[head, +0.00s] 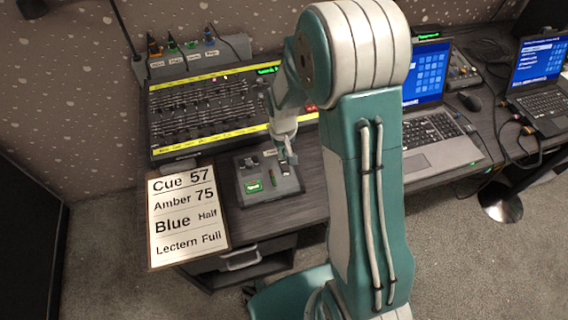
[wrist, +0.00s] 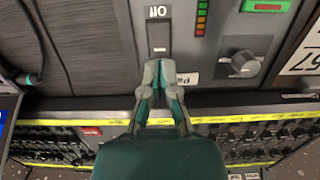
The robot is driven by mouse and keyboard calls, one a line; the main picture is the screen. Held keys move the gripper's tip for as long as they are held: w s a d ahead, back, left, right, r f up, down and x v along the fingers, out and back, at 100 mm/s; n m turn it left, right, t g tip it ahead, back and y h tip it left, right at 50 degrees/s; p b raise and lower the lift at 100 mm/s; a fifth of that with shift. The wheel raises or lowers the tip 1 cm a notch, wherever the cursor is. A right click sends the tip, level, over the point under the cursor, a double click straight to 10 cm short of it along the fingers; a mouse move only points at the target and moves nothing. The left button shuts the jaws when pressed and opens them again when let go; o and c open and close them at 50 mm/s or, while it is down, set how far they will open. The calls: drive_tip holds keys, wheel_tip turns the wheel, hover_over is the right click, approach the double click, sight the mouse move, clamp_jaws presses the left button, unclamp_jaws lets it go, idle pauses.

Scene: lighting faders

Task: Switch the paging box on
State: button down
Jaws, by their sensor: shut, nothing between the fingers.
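The paging box (head: 243,196) is a small grey unit on the desk in front of the fader board. It shows close up in the wrist view (wrist: 217,70). Its dark rocker switch (wrist: 159,38) has a white label that appears upside down and seems to read "Off". My gripper (wrist: 161,66) is shut and empty, its tips at the near end of the switch and covering part of it. I cannot tell whether they touch. In the head view my gripper (head: 290,157) is over the box's right side. A nameplate (wrist: 195,77) is partly hidden by a finger.
The box also carries a knob (wrist: 240,65), a level meter (wrist: 201,17) and a green-lit button (head: 253,186). The fader board (head: 205,110) lies behind.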

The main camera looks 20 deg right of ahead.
drive_tip(key=shift+f, duration=1.2)
idle(0.6)
drive_tip(key=shift+r, duration=3.5)
drive_tip(key=shift+s+r, duration=0.1)
drive_tip(key=shift+r, duration=0.15)
wheel_tip(320, 180, up, 8)
drive_tip(key=t, duration=0.1)
hover_over(283, 161)
drive_tip(key=s, duration=0.3)
drive_tip(key=s+r+t, duration=0.2)
drive_tip(key=s+r, duration=0.4)
drive_tip(key=r, duration=0.1)
drive_tip(key=s+r+t, duration=0.2)
drive_tip(key=s+r, duration=0.4)
drive_tip(key=s, duration=0.6)
drive_tip(key=shift+t, duration=0.3)
